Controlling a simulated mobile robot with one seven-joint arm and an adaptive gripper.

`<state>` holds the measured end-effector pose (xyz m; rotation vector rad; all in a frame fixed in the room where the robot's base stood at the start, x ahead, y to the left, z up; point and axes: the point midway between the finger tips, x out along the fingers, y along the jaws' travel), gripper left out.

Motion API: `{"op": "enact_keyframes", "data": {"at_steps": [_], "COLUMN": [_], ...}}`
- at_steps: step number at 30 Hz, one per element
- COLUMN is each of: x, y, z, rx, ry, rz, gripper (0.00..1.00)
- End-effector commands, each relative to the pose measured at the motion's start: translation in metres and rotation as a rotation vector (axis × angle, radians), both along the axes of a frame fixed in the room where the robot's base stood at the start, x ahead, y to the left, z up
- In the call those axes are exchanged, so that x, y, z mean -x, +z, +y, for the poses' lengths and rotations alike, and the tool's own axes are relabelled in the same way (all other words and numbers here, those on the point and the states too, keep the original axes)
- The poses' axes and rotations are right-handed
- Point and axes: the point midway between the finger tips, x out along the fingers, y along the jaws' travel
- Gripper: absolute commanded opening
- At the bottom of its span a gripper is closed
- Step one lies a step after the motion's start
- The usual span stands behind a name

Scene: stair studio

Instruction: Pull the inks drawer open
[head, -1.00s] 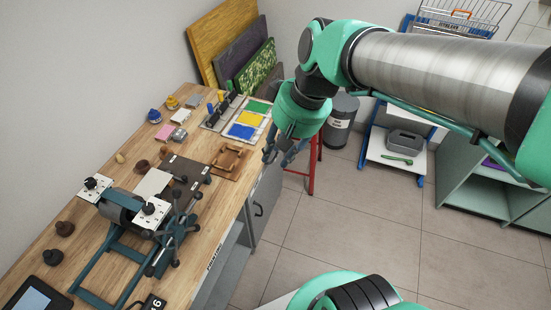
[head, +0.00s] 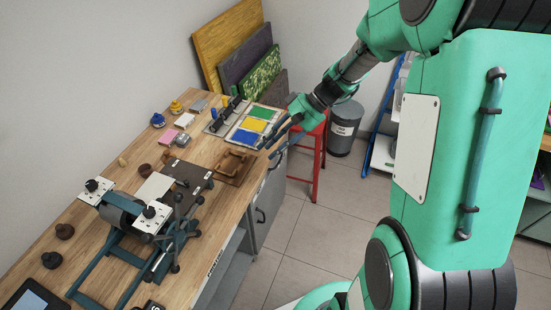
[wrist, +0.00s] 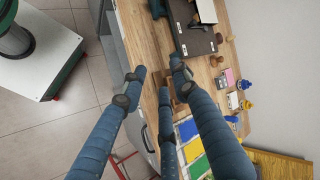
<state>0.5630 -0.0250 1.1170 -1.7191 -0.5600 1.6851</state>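The grey cabinet front (head: 268,205) under the workbench's right side bears a dark handle (head: 260,215). A second dark handle shows higher up, close under the bench edge. I cannot read which front is the inks drawer, and no drawer stands visibly pulled out. My gripper (head: 270,151) is by the bench's right edge, above the cabinet front, its fingers pointing down and left. In the wrist view my gripper (wrist: 157,75) has its blue fingers spread with nothing between them, over the bench edge. Contact with a handle cannot be seen.
The wooden workbench (head: 107,164) carries a press (head: 120,215), a brown wooden frame (head: 234,165) and coloured ink panels (head: 253,125). A red stool (head: 318,160) and grey bin (head: 345,128) stand behind my gripper. Tiled floor (head: 287,235) is clear before the cabinet.

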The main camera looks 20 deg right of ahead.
Motion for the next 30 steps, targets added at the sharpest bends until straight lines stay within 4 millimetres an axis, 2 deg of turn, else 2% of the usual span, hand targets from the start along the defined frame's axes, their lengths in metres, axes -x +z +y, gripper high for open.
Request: {"op": "enact_keyframes", "data": {"at_steps": [1,8,15,24,30], "x": [-0.008,-0.042,-0.073,-0.099,-0.108], "y": [-0.013,-0.059,-0.113,-0.190,-0.246], "z": [-0.006,-0.034,-0.068,-0.118,-0.154], "rx": [-0.032,-0.168,-0.299,-0.438,-0.512], "ry": [-0.014,-0.081,-0.170,-0.309,-0.415], "rz": [0.005,-0.015,-0.058,-0.137,-0.204], "gripper": [0.30,0.30,0.30,0.30,0.30]}}
